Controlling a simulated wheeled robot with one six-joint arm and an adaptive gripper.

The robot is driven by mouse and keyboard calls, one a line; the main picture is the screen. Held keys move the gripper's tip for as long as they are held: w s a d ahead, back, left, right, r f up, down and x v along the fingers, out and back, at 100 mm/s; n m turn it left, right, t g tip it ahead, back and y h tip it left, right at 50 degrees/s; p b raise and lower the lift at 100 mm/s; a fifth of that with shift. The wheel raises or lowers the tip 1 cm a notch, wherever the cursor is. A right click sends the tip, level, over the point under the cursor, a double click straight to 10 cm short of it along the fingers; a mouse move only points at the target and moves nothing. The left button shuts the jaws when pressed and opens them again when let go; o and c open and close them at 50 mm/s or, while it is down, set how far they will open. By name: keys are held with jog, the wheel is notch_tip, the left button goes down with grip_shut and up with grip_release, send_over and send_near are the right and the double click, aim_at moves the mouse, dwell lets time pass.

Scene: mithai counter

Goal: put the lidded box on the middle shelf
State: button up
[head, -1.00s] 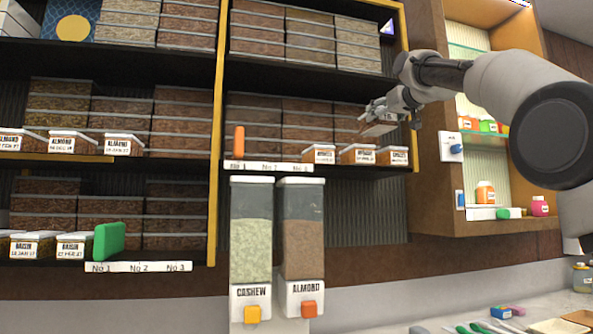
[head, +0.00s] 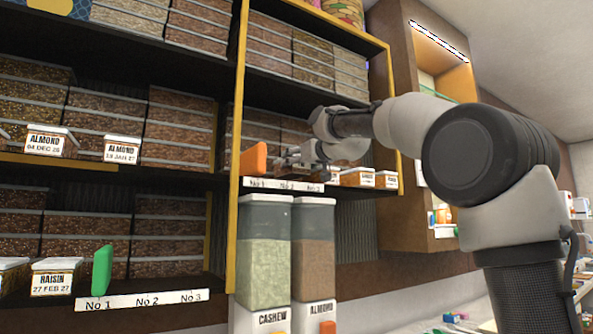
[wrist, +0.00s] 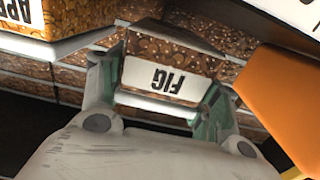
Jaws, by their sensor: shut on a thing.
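The lidded box (wrist: 165,75) has a white label reading FIG, upside down in the wrist view, and brown contents. My gripper (wrist: 158,112) is shut on it, one finger on each side. In the head view my gripper (head: 300,156) is at the front of the right bay's middle shelf (head: 285,185), just right of the orange block (head: 253,160). The box is mostly hidden there by my gripper. I cannot tell whether it touches the shelf.
Labelled boxes (head: 357,177) stand at the front right of this shelf, and stacked boxes stand behind. The orange block (wrist: 280,105) is close beside my gripper. A yellow post (head: 236,150) bounds the bay at left. Cashew (head: 262,250) and almond (head: 313,250) dispensers stand below.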

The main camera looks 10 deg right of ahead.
jog(key=shift+f, duration=1.2)
jog(key=o, duration=1.3)
jog(key=shift+f, duration=0.1)
jog(key=shift+s+d, duration=0.15)
jog(key=shift+s, duration=0.05)
jog(key=v, duration=1.1)
jog(key=shift+s, duration=0.3)
